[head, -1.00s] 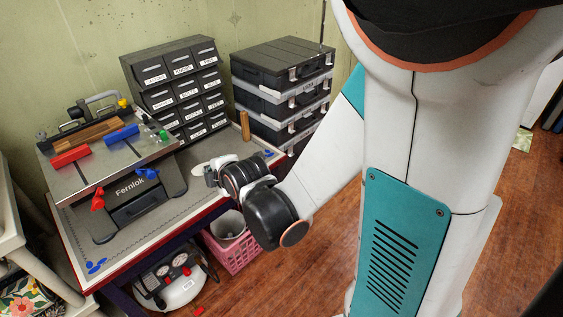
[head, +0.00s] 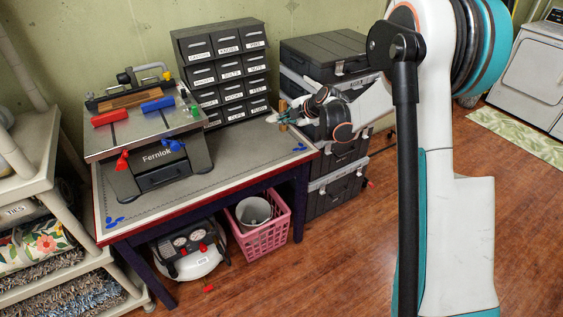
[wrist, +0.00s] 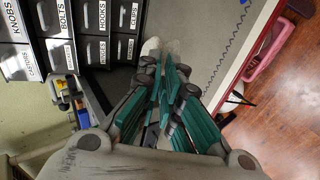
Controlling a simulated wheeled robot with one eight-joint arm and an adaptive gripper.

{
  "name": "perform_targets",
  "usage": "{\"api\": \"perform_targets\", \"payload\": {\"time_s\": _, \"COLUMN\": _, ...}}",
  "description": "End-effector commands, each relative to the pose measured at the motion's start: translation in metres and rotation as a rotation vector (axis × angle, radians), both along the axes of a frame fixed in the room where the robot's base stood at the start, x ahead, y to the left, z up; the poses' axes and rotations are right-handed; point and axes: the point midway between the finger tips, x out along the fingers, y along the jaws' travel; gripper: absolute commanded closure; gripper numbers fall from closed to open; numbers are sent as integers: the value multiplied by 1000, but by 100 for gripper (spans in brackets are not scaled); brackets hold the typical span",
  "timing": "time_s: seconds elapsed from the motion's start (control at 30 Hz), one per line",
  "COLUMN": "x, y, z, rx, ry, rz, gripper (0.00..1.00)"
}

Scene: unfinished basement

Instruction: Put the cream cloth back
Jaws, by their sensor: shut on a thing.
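The cream cloth (wrist: 150,46) shows as a small pale patch at the fingertips in the wrist view; a small pale part also shows beside the fingers in the head view (head: 271,118). My gripper (head: 282,118) is shut on it over the back right of the workbench (head: 235,173). In the wrist view the teal and grey fingers (wrist: 160,62) come close together and hide most of the cloth. I cannot tell whether the cloth touches the bench.
An upright wooden piece (head: 283,107) is close to my gripper. A drawer cabinet (head: 225,70) and stacked black cases (head: 325,55) stand behind. The Fernlok machine (head: 160,165) fills the bench's left. A pink basket (head: 262,235) is below. The front right bench top is mostly clear.

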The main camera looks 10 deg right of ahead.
Motion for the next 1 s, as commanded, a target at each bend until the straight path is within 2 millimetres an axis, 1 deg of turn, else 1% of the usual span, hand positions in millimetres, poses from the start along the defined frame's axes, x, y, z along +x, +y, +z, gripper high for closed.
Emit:
{"api": "perform_targets", "payload": {"time_s": 0.03, "x": 0, "y": 0, "z": -14, "rx": 0, "ry": 0, "rz": 0, "gripper": 100}}
{"api": "perform_targets", "payload": {"time_s": 0.1, "x": 0, "y": 0, "z": -32, "rx": -1, "ry": 0, "rz": -1, "gripper": 100}}
{"api": "perform_targets", "payload": {"time_s": 0.4, "x": -1, "y": 0, "z": -105, "rx": 0, "ry": 0, "rz": -2, "gripper": 100}}
{"api": "perform_targets", "payload": {"time_s": 0.5, "x": -1, "y": 0, "z": -125, "rx": 0, "ry": 0, "rz": -2, "gripper": 100}}
{"api": "perform_targets", "payload": {"time_s": 0.6, "x": -1, "y": 0, "z": -137, "rx": 0, "ry": 0, "rz": -2, "gripper": 100}}
{"api": "perform_targets", "payload": {"time_s": 0.83, "x": -1, "y": 0, "z": -150, "rx": 0, "ry": 0, "rz": -2, "gripper": 100}}
{"api": "perform_targets", "payload": {"time_s": 1.0, "x": -1, "y": 0, "z": -175, "rx": 0, "ry": 0, "rz": -2, "gripper": 100}}
